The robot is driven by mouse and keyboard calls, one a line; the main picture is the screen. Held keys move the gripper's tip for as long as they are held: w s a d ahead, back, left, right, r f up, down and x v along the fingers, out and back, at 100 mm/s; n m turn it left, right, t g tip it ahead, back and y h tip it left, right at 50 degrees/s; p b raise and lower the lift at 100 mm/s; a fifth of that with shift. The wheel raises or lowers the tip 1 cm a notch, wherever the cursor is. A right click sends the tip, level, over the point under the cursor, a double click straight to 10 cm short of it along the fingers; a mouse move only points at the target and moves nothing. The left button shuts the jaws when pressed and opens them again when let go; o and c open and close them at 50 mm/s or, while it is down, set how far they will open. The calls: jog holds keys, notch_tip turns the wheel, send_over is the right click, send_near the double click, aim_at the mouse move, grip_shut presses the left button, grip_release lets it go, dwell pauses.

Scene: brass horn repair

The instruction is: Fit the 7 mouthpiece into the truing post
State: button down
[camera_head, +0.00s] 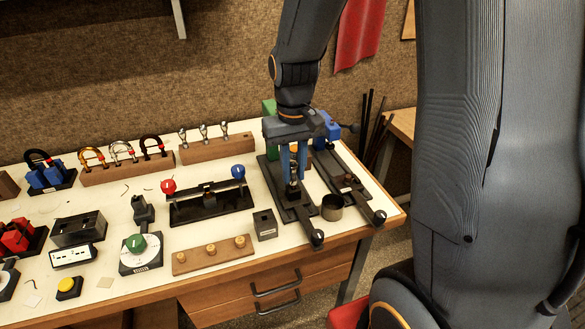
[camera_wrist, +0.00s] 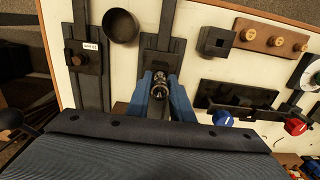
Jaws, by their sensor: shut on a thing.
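My gripper (camera_head: 293,184) is shut on a silver mouthpiece (camera_wrist: 159,88), which shows between the blue fingertips in the wrist view. I cannot read a number on it. The gripper points down over a long dark fixture (camera_head: 300,213) at the bench's right end. The fingers and mouthpiece hide the fixture's middle, so I cannot tell whether the mouthpiece touches it. The fixture also shows beyond the fingertips in the wrist view (camera_wrist: 164,38). No label I can read marks the truing post, and I cannot tell surely which part it is.
A second dark fixture (camera_head: 359,192) lies just right, with a round cup (camera_head: 332,208) between the two. A square block with a hole (camera_head: 265,224) and a pegged wooden strip (camera_head: 212,255) stand left. A wooden rack (camera_head: 217,148) of silver mouthpieces is behind. The bench edge is close in front.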

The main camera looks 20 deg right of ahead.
jog(key=shift+f+b, duration=0.3)
jog(key=shift+f, duration=0.45)
jog(key=c, duration=1.5)
grip_release()
jog(key=shift+w, duration=0.1)
jog(key=shift+r+b, duration=0.6)
jog(key=shift+r, duration=3.3)
jog(key=shift+t, duration=0.6)
jog(key=s+f, duration=0.2)
jog(key=s, duration=0.1)
jog(key=s+f, duration=0.5)
jog(key=s, duration=0.1)
jog(key=shift+s+a+f, duration=0.1)
jog(key=shift+s+f, duration=0.05)
jog(key=shift+f, duration=0.2)
